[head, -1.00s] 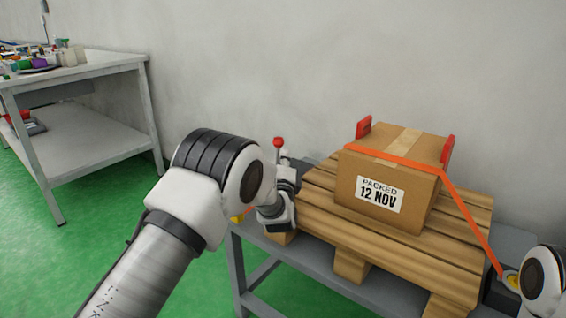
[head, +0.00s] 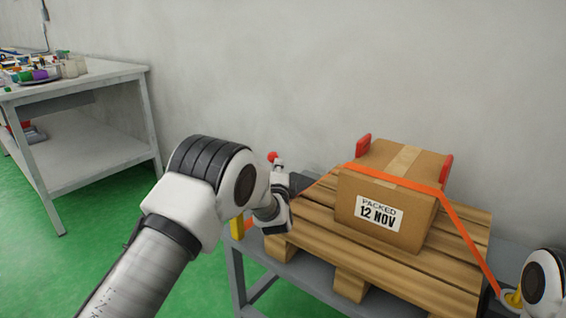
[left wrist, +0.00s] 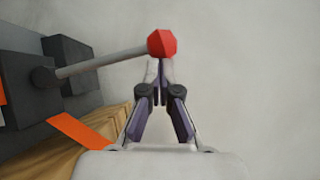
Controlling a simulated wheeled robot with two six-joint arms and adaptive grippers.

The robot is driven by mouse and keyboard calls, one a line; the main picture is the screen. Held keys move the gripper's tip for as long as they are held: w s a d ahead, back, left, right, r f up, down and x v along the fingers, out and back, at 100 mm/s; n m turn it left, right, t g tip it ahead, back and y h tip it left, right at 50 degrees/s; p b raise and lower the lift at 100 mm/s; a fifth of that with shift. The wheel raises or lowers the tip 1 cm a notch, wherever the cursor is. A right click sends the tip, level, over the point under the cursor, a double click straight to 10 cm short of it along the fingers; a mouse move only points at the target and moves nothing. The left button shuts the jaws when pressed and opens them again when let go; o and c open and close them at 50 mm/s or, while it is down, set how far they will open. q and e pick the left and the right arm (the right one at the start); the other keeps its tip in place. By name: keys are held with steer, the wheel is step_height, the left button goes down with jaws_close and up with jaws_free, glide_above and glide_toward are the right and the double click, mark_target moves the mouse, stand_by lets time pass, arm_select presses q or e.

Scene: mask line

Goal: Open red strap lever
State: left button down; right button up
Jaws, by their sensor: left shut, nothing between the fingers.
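The strap lever shows in the left wrist view as a grey rod with a red knob (left wrist: 162,43), running out of a dark block (left wrist: 45,80) at the left. My left gripper (left wrist: 160,85) is shut and empty, its tips right below the knob; whether they touch it I cannot tell. In the head view the red knob (head: 272,157) stands upright at the pallet's left end, just above my left wrist, which hides the lever's base. The orange strap (head: 398,180) runs over the carton (head: 385,190).
The carton sits on a wooden pallet (head: 315,225) on a grey table (head: 234,262), close to the wall. Another workbench (head: 110,76) stands at the far left. Green floor lies open between the two.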

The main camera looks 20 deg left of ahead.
arm_select(q)
steer(key=w+a+f+n+g+h+p, duration=0.1)
steer(key=a+n+g+p, duration=0.1)
steer(key=a+n+p, duration=0.1)
steer(key=w+a+f+n+g+h+p, duration=0.1)
steer(key=w+a+n+g+p, duration=0.1)
steer(key=a+p, duration=0.3)
steer(key=shift+w+a+f+n+g+h, duration=0.3)
steer(key=shift+a+f+n+g+h, duration=0.1)
steer(key=shift+a+n, duration=0.65)
arm_select(e)
step_height(320, 180, up, 10)
steer(key=shift+f, duration=0.2)
arm_select(q)
steer(key=shift+a, duration=0.1)
arm_select(e)
steer(key=shift+s, duration=0.1)
